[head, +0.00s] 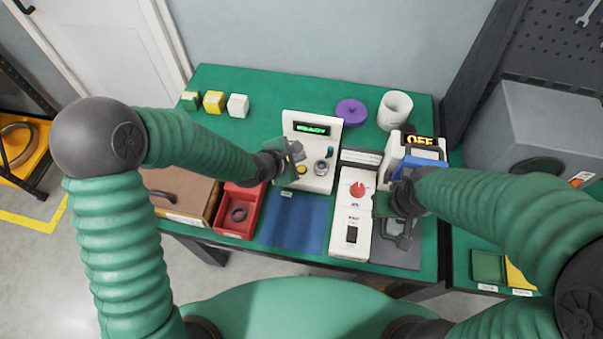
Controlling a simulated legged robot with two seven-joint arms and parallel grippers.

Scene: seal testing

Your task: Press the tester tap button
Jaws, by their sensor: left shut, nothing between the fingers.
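The tester (311,140) is a white upright panel with a lit green display at the centre of the green table. A yellow round button (302,170) and a silver round fitting (321,168) are on its lower face. I cannot tell which one is the tap button. My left gripper (297,156) is shut and empty at the panel's left side, close to the yellow button. Whether it touches the panel is unclear. My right gripper (390,203) is over the device at the right. Its fingers are partly hidden, so its opening is unclear.
A white box with a red knob (357,190) stands right of a blue mat (296,220). A red bin (240,210) holds a dark ring. A purple ring (351,112) and white cup (395,110) stand behind. A device showing "OFF" (419,141) is at right.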

